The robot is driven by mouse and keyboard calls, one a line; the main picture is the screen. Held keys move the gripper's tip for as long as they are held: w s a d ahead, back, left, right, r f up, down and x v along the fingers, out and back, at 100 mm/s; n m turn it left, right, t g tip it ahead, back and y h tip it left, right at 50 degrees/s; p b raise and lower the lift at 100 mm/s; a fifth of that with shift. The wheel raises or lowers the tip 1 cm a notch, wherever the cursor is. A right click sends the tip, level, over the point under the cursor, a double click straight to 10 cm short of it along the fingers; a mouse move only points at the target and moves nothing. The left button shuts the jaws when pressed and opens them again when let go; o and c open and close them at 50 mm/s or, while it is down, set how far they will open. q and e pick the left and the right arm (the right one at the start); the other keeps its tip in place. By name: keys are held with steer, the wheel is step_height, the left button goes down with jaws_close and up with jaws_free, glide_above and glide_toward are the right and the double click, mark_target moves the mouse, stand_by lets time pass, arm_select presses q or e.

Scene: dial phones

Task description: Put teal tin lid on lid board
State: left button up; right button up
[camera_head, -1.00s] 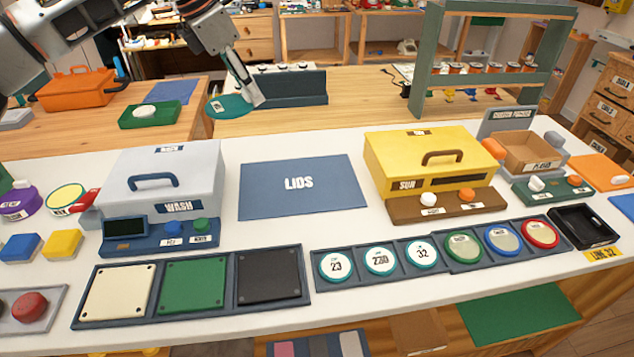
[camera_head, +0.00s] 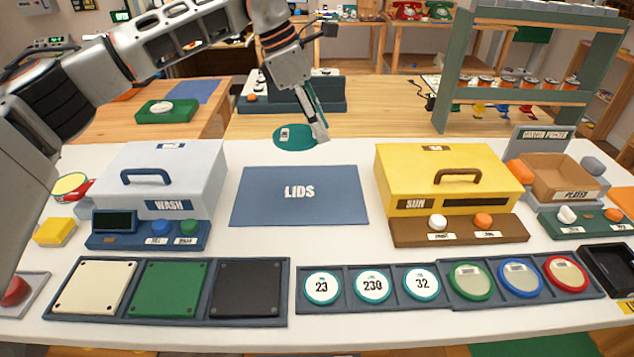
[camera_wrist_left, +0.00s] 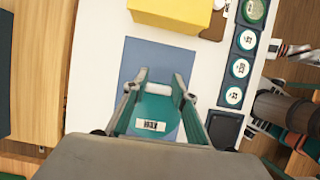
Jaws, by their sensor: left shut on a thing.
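The teal tin lid (camera_head: 291,138) is a flat round disc with a small pale label. My left gripper (camera_head: 318,137) is shut on it and holds it beyond the far edge of the lid board, apart from it. The lid board (camera_head: 260,211) is a flat blue rectangle marked LIDS, bare on top. In the left wrist view the lid (camera_wrist_left: 155,108) sits between the two fingers (camera_wrist_left: 160,82), with the blue board (camera_wrist_left: 150,52) behind it.
The grey WASH box (camera_head: 206,158) stands left of the board and the yellow SUN box (camera_head: 398,165) right of it. A tray with cream, green and black pads (camera_head: 167,288) and a row of round discs (camera_head: 371,285) lie in front.

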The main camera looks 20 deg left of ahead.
arm_select(q)
steer(key=b, duration=0.1)
glide_above(325, 191)
steer(key=a, duration=0.1)
steer(key=f, duration=0.9)
steer(key=shift+s+a+f, duration=0.2)
steer(key=shift+f, duration=0.3)
step_height(325, 191, down, 4)
steer(key=shift+f+b, duration=0.2)
steer(key=shift+b, duration=0.25)
arm_select(e)
steer(key=shift+w+a+r, duration=0.45)
steer(key=shift+w+r, duration=0.05)
steer(key=shift+w, duration=0.1)
arm_select(q)
steer(key=o, duration=1.1)
steer(key=shift+f, duration=0.1)
steer(key=shift+c, duration=0.2)
arm_select(e)
steer(key=shift+f, duration=0.15)
steer(key=shift+s+d+f, duration=0.1)
steer(key=shift+f, duration=0.1)
